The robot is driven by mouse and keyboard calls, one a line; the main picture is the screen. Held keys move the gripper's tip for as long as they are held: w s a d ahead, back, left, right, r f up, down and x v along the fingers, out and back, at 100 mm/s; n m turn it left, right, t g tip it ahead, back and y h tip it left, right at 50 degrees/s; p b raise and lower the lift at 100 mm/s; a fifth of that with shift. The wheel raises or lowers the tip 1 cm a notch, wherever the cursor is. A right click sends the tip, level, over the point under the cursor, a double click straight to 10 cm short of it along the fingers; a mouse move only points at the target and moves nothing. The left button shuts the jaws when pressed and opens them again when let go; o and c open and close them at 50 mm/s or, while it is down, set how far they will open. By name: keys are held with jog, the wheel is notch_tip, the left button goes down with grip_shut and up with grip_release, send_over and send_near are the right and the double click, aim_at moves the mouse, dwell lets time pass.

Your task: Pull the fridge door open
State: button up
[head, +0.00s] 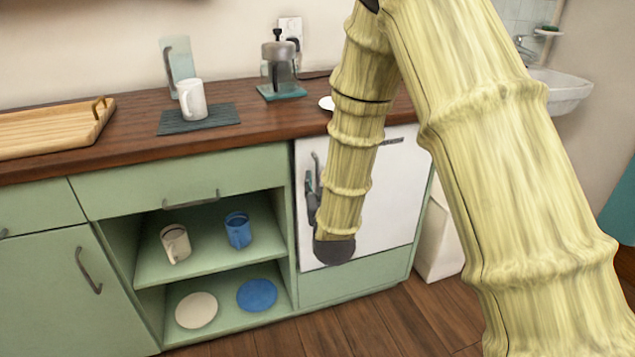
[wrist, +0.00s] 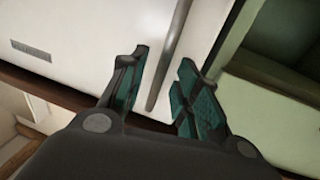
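The white fridge door (head: 385,195) is set in the green counter unit, right of the open shelves, and looks closed. Its grey bar handle (head: 317,165) runs upright near the door's left edge. My gripper (head: 311,190) is at this handle, partly hidden by my arm in the head view. In the wrist view my gripper (wrist: 163,62) is open, with one finger on each side of the handle (wrist: 179,22). Gaps show between the handle and both fingers. The white door (wrist: 95,35) lies behind them.
Open shelves (head: 210,262) left of the fridge hold mugs and plates. The wooden countertop (head: 130,135) carries a tray (head: 50,130), a white mug (head: 192,100) and a coffee press (head: 279,68). A white bin (head: 440,240) stands right of the fridge. Wooden floor lies in front.

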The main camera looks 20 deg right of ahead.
jog(key=shift+w+d, duration=0.15)
jog(key=shift+w, duration=0.75)
grip_shut()
jog(key=shift+s, duration=0.1)
